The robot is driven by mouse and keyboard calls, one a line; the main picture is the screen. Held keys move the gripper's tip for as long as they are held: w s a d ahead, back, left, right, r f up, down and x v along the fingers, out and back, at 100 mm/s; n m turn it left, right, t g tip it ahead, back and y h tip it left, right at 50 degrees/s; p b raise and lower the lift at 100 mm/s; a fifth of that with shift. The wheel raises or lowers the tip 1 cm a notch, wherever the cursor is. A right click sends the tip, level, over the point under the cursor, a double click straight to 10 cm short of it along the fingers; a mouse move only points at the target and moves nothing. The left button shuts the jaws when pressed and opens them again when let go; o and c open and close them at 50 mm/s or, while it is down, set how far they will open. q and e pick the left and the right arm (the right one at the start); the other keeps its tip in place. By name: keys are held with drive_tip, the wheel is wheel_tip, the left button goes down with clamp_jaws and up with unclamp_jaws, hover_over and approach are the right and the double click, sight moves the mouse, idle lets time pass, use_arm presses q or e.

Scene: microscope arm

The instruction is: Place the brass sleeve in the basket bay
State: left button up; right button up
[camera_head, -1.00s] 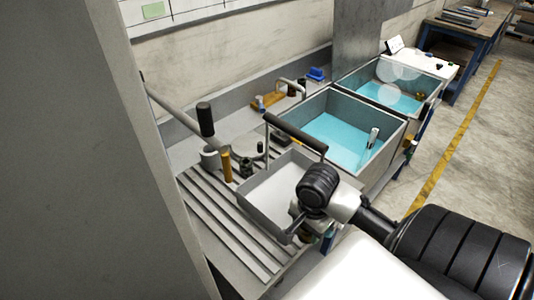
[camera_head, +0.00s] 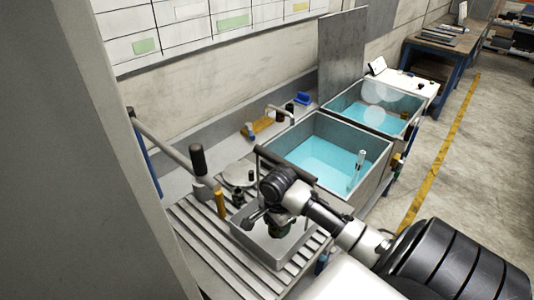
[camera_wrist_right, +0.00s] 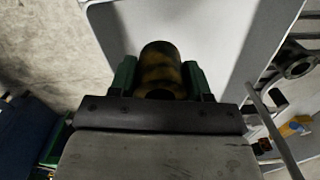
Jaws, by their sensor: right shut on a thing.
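My right gripper (camera_head: 279,228) reaches over the grey metal basket (camera_head: 249,242) from the right and points down into its opening. In the right wrist view its green fingers (camera_wrist_right: 163,82) are shut on a short, mottled brass-and-black cylinder, the brass sleeve (camera_wrist_right: 160,66). The pale grey basket surface (camera_wrist_right: 190,22) lies beyond the sleeve there. In the head view my gripper and wrist hide the sleeve and part of the basket's inside. I cannot tell how high the sleeve is above the basket floor, nor the bay divisions. My left gripper is not in view.
Two blue-filled tanks (camera_head: 325,158) (camera_head: 380,108) lie behind and right.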

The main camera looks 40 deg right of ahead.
drive_tip(key=w+f+p, duration=0.1)
drive_tip(key=w+f, duration=0.1)
drive_tip(key=w, duration=0.1)
drive_tip(key=shift+w+a+f+p, duration=0.15)
drive_tip(key=shift+w+f+p, duration=0.1)
drive_tip(key=shift+f+p, duration=0.15)
drive_tip(key=shift+f, duration=0.35)
drive_tip(key=shift+f, duration=0.1)
drive_tip(key=shift+f, duration=0.35)
drive_tip(key=shift+f, duration=0.15)
drive_tip(key=o, duration=1.1)
